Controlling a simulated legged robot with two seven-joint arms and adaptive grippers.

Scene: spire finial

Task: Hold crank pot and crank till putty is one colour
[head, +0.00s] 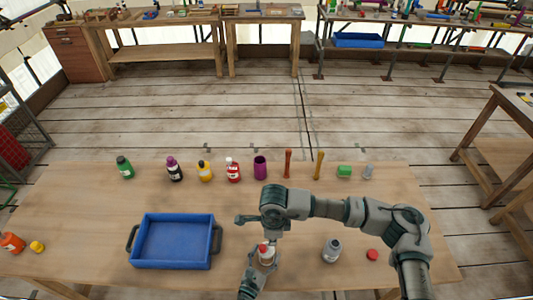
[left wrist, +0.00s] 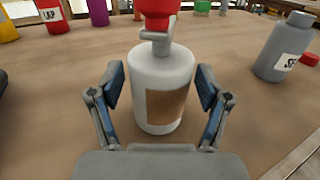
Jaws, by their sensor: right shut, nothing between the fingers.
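The crank pot (head: 267,258) stands on the table near the front edge, upright. In the left wrist view the crank pot (left wrist: 160,100) is white with a brown label and a grey crank (left wrist: 160,38) on top, ending in a red knob (left wrist: 156,10). My left gripper (left wrist: 160,88) is around the pot, one finger on each side, with a narrow gap showing at both sides. My right gripper (head: 268,238) points down just above the pot's top, shut and empty; its fingers are mostly hidden by my wrist. The putty inside cannot be seen.
A blue tray (head: 175,240) stands left of the pot. A grey bottle (head: 332,250) and a red cap (head: 372,254) are to the right. Several bottles, a purple cup (head: 260,167) and small items line the back. An orange bottle (head: 12,242) lies at far left.

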